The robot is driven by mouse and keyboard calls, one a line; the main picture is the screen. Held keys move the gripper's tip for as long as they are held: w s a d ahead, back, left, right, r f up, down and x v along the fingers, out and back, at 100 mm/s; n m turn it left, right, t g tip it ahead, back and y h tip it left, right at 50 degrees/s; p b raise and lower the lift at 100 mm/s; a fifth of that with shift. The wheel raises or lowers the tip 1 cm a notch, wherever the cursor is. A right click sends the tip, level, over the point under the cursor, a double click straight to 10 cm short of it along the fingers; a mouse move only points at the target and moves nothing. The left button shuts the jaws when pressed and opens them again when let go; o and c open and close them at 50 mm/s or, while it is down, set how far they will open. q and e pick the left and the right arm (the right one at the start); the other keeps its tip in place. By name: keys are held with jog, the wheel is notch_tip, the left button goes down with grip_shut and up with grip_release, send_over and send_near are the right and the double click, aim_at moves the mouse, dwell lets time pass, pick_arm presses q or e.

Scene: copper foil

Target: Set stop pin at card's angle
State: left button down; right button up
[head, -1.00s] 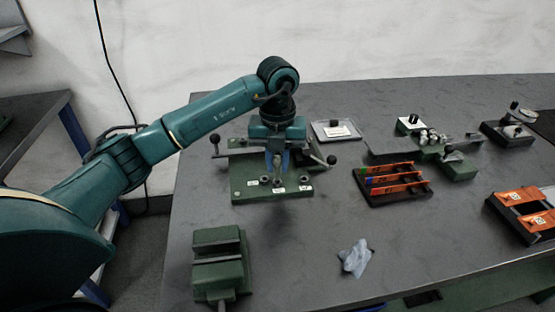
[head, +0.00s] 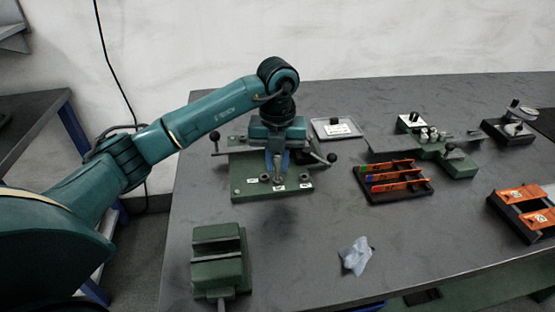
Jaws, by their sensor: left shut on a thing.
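A green bending fixture (head: 244,190) stands on the bench, with ball-ended handles at both sides. Small white labels and round sockets line its front edge. My left gripper (head: 277,173) points down over the middle of the fixture, just behind the middle socket. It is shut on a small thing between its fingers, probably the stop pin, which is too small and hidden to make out. I cannot tell if the pin is seated in a hole. A white card (head: 340,130) with dark print lies in a flat holder behind and right of the fixture. My right gripper is out of view.
A green vise (head: 218,263) stands at front left. A dark tray (head: 400,194) with orange strips is right of the fixture. A crumpled cloth (head: 356,257) lies in front. Another green fixture (head: 458,167) and an orange-and-black rack (head: 519,212) stand at right. Front middle bench is mostly clear.

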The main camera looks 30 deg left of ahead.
pick_arm(q)
jog(key=shift+f+b, duration=0.65)
jog(key=shift+f, duration=0.4)
dwell(1.0)
jog(key=c, duration=1.6)
grip_release()
jog(key=shift+c, duration=0.2)
jog(key=shift+r, duration=0.15)
jog(key=shift+r+p, duration=1.25)
jog(key=shift+r, duration=0.15)
jog(key=shift+o, duration=0.3)
jog(key=o, duration=0.5)
